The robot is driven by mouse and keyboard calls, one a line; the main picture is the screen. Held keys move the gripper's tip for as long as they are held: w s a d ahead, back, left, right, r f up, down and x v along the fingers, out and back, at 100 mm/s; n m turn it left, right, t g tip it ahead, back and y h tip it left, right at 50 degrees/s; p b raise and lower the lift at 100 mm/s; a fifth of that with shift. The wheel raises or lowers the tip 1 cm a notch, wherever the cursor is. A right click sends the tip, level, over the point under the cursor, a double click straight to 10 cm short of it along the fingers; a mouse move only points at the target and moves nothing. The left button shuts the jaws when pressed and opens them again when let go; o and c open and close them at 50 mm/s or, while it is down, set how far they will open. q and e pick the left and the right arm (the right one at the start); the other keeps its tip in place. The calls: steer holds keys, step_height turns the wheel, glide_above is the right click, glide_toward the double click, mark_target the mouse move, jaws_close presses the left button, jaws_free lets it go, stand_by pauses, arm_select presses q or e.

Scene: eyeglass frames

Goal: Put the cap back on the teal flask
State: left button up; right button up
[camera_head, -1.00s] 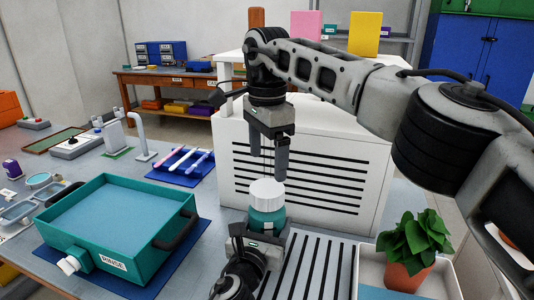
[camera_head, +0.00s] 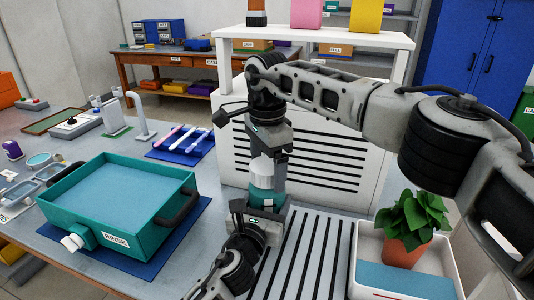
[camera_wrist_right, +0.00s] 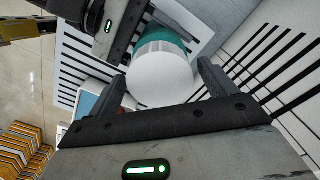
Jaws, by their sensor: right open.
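The teal flask (camera_head: 265,198) stands upright on the slatted board, with the white cap (camera_head: 262,168) on its top. I cannot tell whether the cap is fully screwed down. My left gripper (camera_head: 258,212) is closed around the lower flask from the front, and its fingers are partly hidden. My right gripper (camera_head: 270,160) points down from above with its fingers open on either side of the cap. In the right wrist view the cap (camera_wrist_right: 160,80) lies between the two spread fingers, with the teal flask (camera_wrist_right: 163,38) behind it.
A white slatted cabinet (camera_head: 330,165) stands close behind the flask. A potted plant (camera_head: 408,235) in a white tray is at the right. A teal rinse basin (camera_head: 70,208) and a blue mat with several sticks (camera_head: 180,147) are on the left.

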steer(key=c, duration=1)
steer(key=m, duration=1)
steer(key=shift+m, duration=0.3)
steer(key=m, duration=0.4)
steer(key=shift+m, duration=0.3)
steer(key=m, duration=0.7)
steer(key=shift+f, duration=0.1)
steer(key=o, duration=1.1)
